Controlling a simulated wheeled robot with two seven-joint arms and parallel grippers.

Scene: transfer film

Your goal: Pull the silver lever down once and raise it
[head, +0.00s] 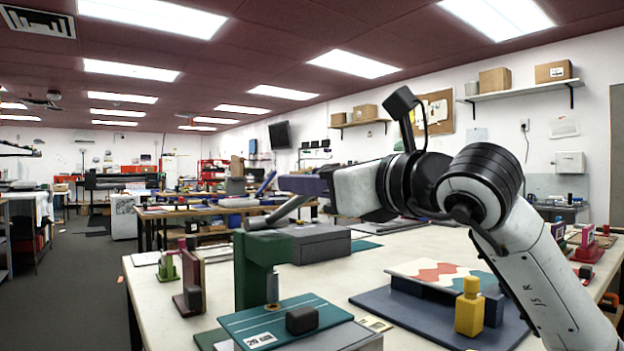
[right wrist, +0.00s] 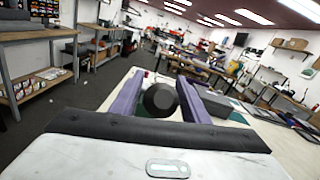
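A green press (head: 254,262) stands on the near part of the table. Its silver lever (head: 287,212) slants up to the right from the pivot at the top of the press. My right gripper (head: 300,185) is at the raised end of the lever, which it hides in the head view. In the right wrist view, its purple fingers (right wrist: 160,92) lie on both sides of a dark round end (right wrist: 160,99), which appears to be the lever's end and fills the gap between them. My left gripper is not in view.
A teal plate with a dark block (head: 301,320) lies at the foot of the press. A blue board (head: 420,315) with a yellow bottle-shaped piece (head: 469,308) is to the right. A grey box (head: 320,245) stands behind the press. Small red and green devices (head: 190,283) stand left.

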